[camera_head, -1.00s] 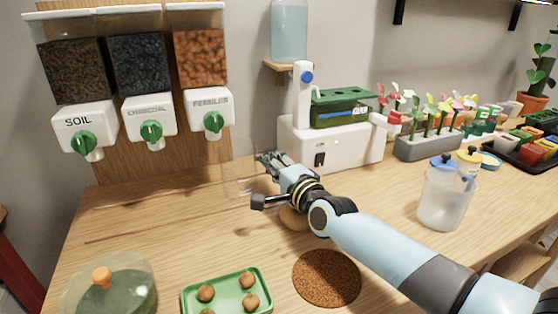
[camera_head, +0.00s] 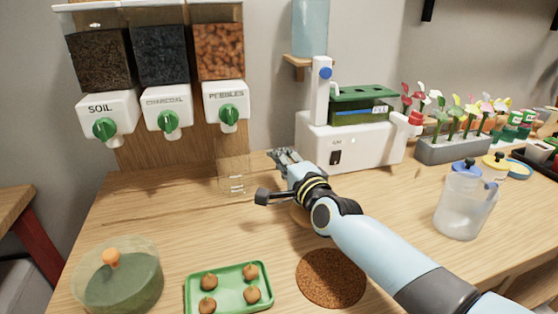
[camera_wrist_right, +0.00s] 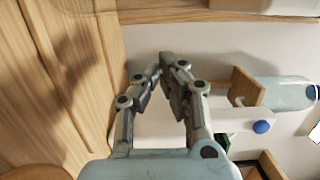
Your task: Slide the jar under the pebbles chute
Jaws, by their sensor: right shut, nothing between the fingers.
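The clear, empty-looking glass jar (camera_head: 233,178) stands upright on the wooden table, almost straight below the pebbles chute (camera_head: 228,115) with its green knob. Its outline is faint against the wood. My right gripper (camera_head: 277,157) is just to the right of the jar, apart from it by a small gap in the head view. In the right wrist view the same gripper (camera_wrist_right: 165,62) has its fingertips together with nothing between them. I cannot make out the jar in that wrist view. My left gripper is not in view.
The soil (camera_head: 106,130) and charcoal (camera_head: 168,121) chutes are left of the pebbles one. A white machine (camera_head: 375,150) stands behind my right gripper. A green tray (camera_head: 229,290), a lidded glass bowl (camera_head: 118,280) and a brown round mat (camera_head: 331,277) lie in front. The table left of the jar is clear.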

